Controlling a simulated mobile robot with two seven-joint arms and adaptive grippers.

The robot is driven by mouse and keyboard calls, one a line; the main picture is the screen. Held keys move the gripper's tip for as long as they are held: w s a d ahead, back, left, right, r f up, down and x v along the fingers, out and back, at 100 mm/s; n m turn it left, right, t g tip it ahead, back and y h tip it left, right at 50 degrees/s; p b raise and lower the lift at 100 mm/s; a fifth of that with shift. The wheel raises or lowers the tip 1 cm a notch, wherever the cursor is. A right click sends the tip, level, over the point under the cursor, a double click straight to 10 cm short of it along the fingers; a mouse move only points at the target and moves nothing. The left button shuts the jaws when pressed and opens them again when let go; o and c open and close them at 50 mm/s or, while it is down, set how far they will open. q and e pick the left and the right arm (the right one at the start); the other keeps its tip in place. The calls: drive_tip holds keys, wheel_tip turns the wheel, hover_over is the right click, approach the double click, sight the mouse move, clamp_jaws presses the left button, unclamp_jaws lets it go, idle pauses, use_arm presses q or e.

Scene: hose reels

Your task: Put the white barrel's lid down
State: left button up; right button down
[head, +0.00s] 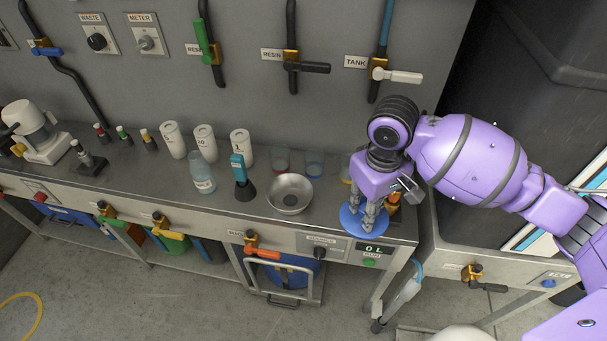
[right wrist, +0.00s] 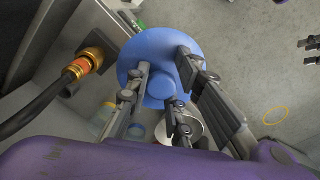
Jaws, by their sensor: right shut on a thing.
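My right gripper (head: 366,212) points down over the right end of the bench, with its fingers closed on the knob of a round blue lid (head: 350,221). In the right wrist view, the fingers (right wrist: 164,76) sit on both sides of the knob, and the wide lid (right wrist: 205,40) spreads out beyond them. The lid overlaps the bench's front edge beside the display; whether it touches the bench, I cannot tell. I cannot make out a white barrel for sure. My left gripper is out of view.
A sink unit (head: 470,215) stands at the right. Grey floor (head: 190,300) lies open in front.

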drive_tip(key=w+f, duration=0.2)
drive_tip(key=w, duration=0.1)
drive_tip(key=w+f+b, duration=0.1)
drive_tip(key=w+f, duration=0.2)
drive_tip(key=w, duration=0.1)
drive_tip(key=w+a+f+b, duration=0.1)
drive_tip(key=w+f, duration=0.2)
drive_tip(key=w, duration=0.1)
drive_tip(key=shift+w+f, duration=0.1)
drive_tip(key=shift+f, duration=0.1)
drive_tip(key=shift+w+f, duration=0.35)
wheel_tip(320, 180, down, 3)
drive_tip(key=shift+w+f+b, duration=0.1)
drive_tip(key=shift+b, duration=0.2)
drive_tip(key=shift+f, duration=0.1)
drive_tip(key=c, duration=2)
unclamp_jaws()
drive_tip(key=shift+f, duration=0.1)
drive_tip(key=o, duration=0.4)
